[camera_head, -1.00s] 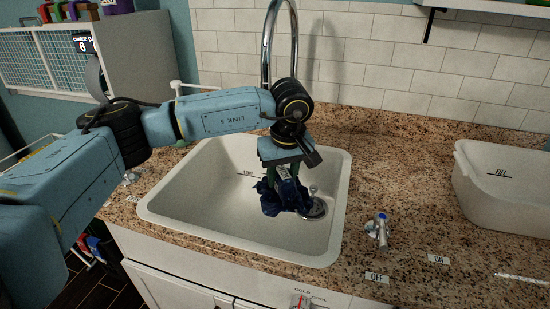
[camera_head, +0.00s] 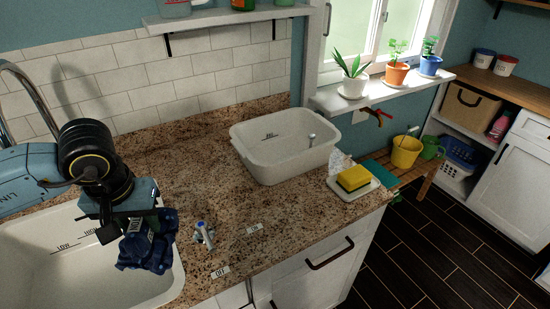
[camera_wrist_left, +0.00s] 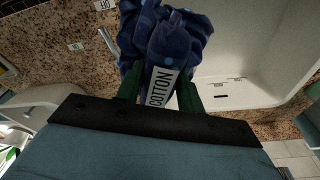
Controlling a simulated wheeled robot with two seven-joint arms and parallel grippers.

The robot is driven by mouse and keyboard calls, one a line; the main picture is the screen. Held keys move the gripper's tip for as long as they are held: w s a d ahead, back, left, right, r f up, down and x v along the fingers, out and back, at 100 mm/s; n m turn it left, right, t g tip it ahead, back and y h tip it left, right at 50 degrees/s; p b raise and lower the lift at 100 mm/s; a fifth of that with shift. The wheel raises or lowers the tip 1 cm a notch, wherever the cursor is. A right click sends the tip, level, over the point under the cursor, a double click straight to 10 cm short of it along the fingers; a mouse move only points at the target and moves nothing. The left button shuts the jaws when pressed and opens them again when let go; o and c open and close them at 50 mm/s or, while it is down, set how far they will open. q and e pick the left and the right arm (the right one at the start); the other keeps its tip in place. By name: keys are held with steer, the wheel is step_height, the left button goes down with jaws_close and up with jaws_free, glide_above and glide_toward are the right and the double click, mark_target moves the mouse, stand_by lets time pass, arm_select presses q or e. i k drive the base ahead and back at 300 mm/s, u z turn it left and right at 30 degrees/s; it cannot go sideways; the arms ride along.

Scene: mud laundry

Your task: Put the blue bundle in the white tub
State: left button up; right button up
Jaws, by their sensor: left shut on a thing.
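The blue bundle (camera_head: 148,248) is dark blue cloth with a white label. In the left wrist view the bundle (camera_wrist_left: 178,40) shows the word COTTON on its band. My left gripper (camera_head: 135,225) is shut on the bundle and holds it over the right side of the sink; the gripper also shows in the left wrist view (camera_wrist_left: 160,90). The white tub (camera_head: 285,143) stands on the granite counter to the right of the gripper and bundle, apart from them. Its visible inside holds no cloth. My right gripper is not in view.
The white sink (camera_head: 75,270) lies below the bundle. A yellow sponge (camera_head: 354,178) lies on a white dish (camera_head: 352,192) right of the tub. The counter (camera_head: 185,160) left of the tub is bare.

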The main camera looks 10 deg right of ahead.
mark_target(284, 146)
steer(key=z, duration=2.5)
steer(key=i, duration=1.85)
steer(key=u, duration=2.8)
steer(key=i, duration=0.5)
